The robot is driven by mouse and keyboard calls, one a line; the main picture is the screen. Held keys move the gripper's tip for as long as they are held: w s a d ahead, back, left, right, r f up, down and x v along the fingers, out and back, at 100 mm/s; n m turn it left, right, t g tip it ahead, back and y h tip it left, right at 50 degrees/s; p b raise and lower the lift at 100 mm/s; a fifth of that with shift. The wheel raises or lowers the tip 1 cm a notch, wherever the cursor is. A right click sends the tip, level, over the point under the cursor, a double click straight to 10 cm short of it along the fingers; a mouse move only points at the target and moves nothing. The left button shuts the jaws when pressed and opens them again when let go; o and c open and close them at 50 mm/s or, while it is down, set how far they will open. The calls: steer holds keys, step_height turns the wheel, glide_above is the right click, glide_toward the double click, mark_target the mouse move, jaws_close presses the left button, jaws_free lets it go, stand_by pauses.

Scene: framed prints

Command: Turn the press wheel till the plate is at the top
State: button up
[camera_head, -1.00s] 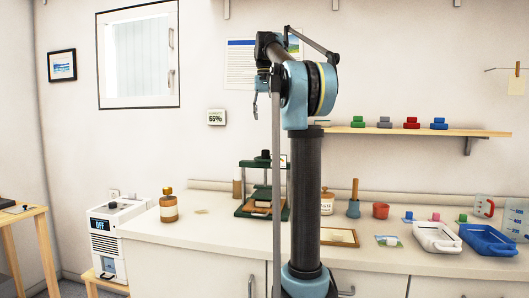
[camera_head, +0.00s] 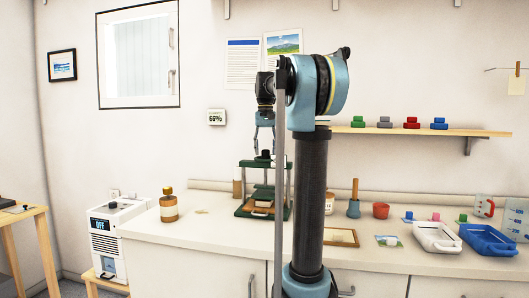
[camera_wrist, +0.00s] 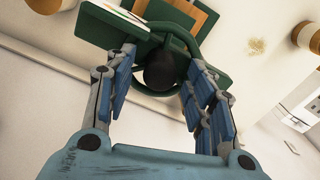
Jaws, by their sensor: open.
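The green press (camera_head: 266,164) stands on the counter, partly behind my arm. A black knob (camera_head: 265,154) tops it; in the wrist view the knob (camera_wrist: 167,68) has a curved green rim around it, apparently the wheel. The green plate (camera_head: 262,191) sits about mid-height inside the frame, below the top bar, with a pale block under it. My gripper (camera_head: 264,148) points down just above the knob. In the wrist view my gripper (camera_wrist: 160,58) is open, its fingers on either side of the knob; whether they touch it is unclear.
A brown bottle (camera_head: 168,206) stands left of the press. A shelf (camera_head: 400,131) hangs on the wall. Counter left of the press is mostly clear.

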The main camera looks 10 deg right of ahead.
steer(key=shift+f, duration=0.2)
steer(key=c, duration=1.1)
steer(key=shift+o, duration=0.2)
steer(key=shift+n, duration=0.3)
steer(key=n, duration=0.4)
